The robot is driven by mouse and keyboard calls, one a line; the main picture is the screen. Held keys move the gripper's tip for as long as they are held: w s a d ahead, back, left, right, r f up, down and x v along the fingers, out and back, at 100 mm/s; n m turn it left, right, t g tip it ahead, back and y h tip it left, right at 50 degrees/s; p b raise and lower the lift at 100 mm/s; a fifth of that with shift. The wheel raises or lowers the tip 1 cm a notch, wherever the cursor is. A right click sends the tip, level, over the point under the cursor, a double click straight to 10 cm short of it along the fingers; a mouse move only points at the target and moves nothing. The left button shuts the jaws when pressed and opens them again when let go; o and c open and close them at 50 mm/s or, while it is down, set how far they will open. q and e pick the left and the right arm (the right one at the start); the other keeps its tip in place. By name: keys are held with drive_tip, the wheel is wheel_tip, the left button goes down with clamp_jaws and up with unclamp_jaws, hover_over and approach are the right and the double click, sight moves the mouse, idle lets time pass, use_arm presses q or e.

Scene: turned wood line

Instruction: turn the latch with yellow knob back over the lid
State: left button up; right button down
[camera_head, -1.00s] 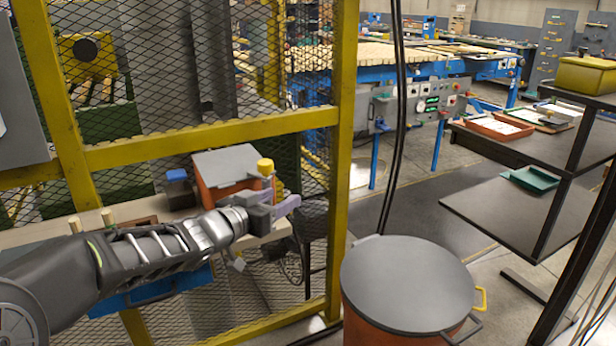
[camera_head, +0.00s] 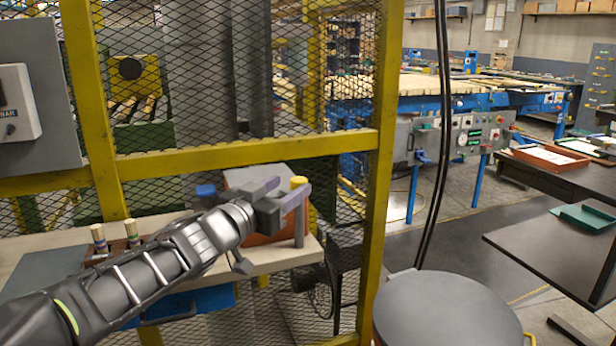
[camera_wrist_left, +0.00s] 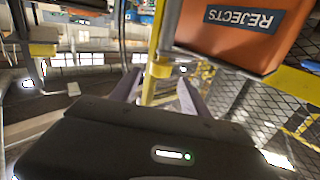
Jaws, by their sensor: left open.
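The orange box (camera_head: 262,239) with a grey lid (camera_head: 250,177) stands on the bench, its lid appearing closed. The yellow knob (camera_head: 298,182) tops a grey upright post at the box's right side. My left gripper (camera_head: 281,192) is open at knob height, its fingers pointing right. One finger overlaps the knob in the head view; I cannot tell whether they touch. In the left wrist view, the yellow knob (camera_wrist_left: 159,69) appears between the open fingers (camera_wrist_left: 157,90), and the box (camera_wrist_left: 235,30) carries an upside-down REJECTS label. The wrist hides part of the box. My right gripper is not in view.
A blue knob (camera_head: 205,190) shows at the box's left. The yellow cage post (camera_head: 381,170) rises right of the box. A grey-topped drum (camera_head: 445,312) stands at the front right.

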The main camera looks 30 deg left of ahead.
sight(303, 179)
use_arm(q)
drive_tip(key=shift+w+f, duration=0.15)
drive_tip(key=shift+w, duration=0.3)
drive_tip(key=w, duration=0.2)
drive_tip(key=w+b, duration=0.1)
drive_tip(key=w, duration=0.3)
drive_tip(key=shift+a+b, duration=0.25)
drive_tip(key=shift+b, duration=0.15)
drive_tip(key=shift+w, duration=0.55)
clamp_jaws()
